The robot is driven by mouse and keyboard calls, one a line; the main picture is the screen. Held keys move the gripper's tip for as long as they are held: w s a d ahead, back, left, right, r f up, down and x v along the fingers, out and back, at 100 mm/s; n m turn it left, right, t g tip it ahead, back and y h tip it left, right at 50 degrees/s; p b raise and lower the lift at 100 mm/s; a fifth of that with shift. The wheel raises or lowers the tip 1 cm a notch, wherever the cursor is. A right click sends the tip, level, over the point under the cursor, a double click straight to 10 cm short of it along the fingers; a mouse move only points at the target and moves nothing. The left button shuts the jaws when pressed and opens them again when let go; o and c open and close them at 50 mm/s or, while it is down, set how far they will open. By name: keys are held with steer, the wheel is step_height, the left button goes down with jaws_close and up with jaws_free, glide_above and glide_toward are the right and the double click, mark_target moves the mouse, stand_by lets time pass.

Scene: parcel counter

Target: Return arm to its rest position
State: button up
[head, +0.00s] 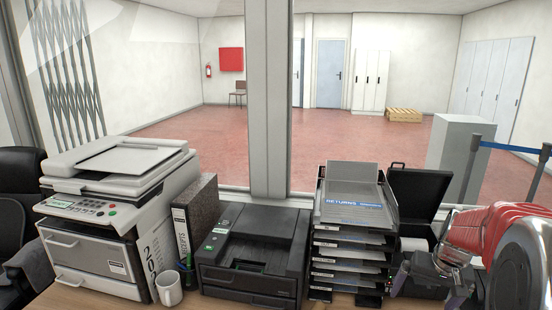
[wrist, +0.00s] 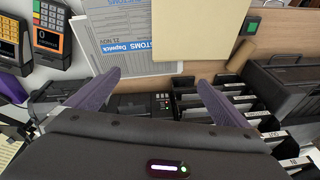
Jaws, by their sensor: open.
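My gripper (head: 424,284) is at the right front of the head view, beside the tray stack. My red and grey arm comes in from the right edge there. In the wrist view, the two purple fingers of my gripper (wrist: 160,80) are spread wide with nothing held between them. Beyond the fingertips lie a printed customs sheet (wrist: 125,42) and a plain cream sheet or folder (wrist: 200,28); both look apart from the fingers.
A stack of trays (head: 350,240) with a "RETURNS" sheet stands just left of my gripper. An open black case (head: 420,190) stands behind.

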steer(key=s+a+r+n+t, duration=0.1)
steer(key=s+a+r, duration=0.2)
steer(key=s+a, duration=0.3)
steer(key=s+a+r+n+t, duration=0.1)
steer(key=s+a, duration=0.5)
steer(key=a, duration=0.6)
steer(key=s+a+r+n, duration=0.3)
steer(key=s+a+r, duration=0.3)
steer(key=a, duration=0.3)
steer(key=shift+s+t, duration=0.15)
steer(key=shift+t, duration=0.25)
steer(key=shift+c, duration=0.5)
stand_by(0.3)
